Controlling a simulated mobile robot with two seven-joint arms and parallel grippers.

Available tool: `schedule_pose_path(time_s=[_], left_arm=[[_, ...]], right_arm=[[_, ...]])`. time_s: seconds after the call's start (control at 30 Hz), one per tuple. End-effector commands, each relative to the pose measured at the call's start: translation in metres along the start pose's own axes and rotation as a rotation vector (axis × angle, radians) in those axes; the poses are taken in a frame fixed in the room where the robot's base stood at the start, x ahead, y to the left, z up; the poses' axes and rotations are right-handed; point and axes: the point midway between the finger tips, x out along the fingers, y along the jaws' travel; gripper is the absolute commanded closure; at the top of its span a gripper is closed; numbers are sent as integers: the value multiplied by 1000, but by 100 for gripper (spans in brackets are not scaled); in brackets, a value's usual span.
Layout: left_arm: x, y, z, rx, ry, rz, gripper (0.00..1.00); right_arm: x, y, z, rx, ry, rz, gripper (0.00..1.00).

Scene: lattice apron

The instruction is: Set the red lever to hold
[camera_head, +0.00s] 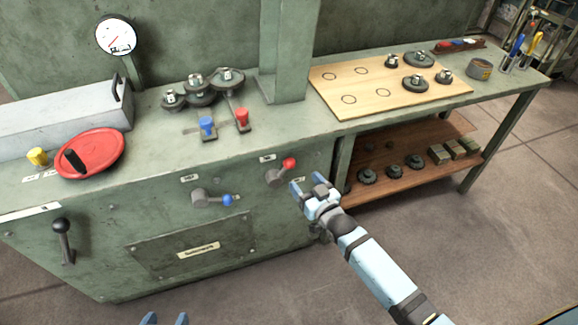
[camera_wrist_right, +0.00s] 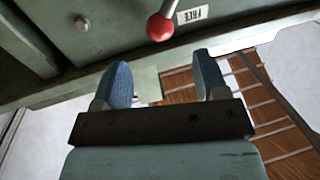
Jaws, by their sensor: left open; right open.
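The red lever (camera_head: 289,163) is a grey arm with a red ball knob on the green cabinet's front. It points up and to the right from its hub. In the right wrist view its knob (camera_wrist_right: 160,27) is near the top centre, beside a label (camera_wrist_right: 193,15) reading FREE. My right gripper (camera_head: 308,187) is open and empty, just below and right of the knob in the head view. Its fingertips (camera_wrist_right: 162,76) are apart, with the knob beyond them and not between them. My left gripper (camera_head: 165,319) shows only its open fingertips at the bottom edge.
A blue-knobbed lever (camera_head: 215,198) sits left of the red one, and a black-knobbed lever (camera_head: 62,238) at far left. A red handwheel (camera_head: 90,153) lies on the cabinet top. A wooden shelf (camera_head: 405,170) with gears is right of my right gripper.

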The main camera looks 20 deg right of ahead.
Motion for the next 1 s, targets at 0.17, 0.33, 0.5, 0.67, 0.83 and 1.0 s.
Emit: schedule_pose_path(time_s=[0.17, 0.33, 0.5, 0.67, 0.83, 1.0], left_arm=[[3, 0, 3, -2, 7, 2, 37], [3, 1, 0, -5, 19, 6, 37], [2, 1, -3, -5, 27, 8, 37], [2, 2, -2, -6, 25, 9, 37], [2, 2, -1, -5, 22, 10, 37], [2, 2, 0, -5, 21, 9, 37]], right_arm=[[41, 0, 0, -1, 2, -1, 33], [70, 0, 0, 0, 1, -1, 33], [87, 0, 1, 0, -1, 0, 33], [92, 0, 0, 0, -1, 0, 33], [92, 0, 0, 0, -1, -1, 33], [91, 0, 0, 0, -1, 0, 63]])
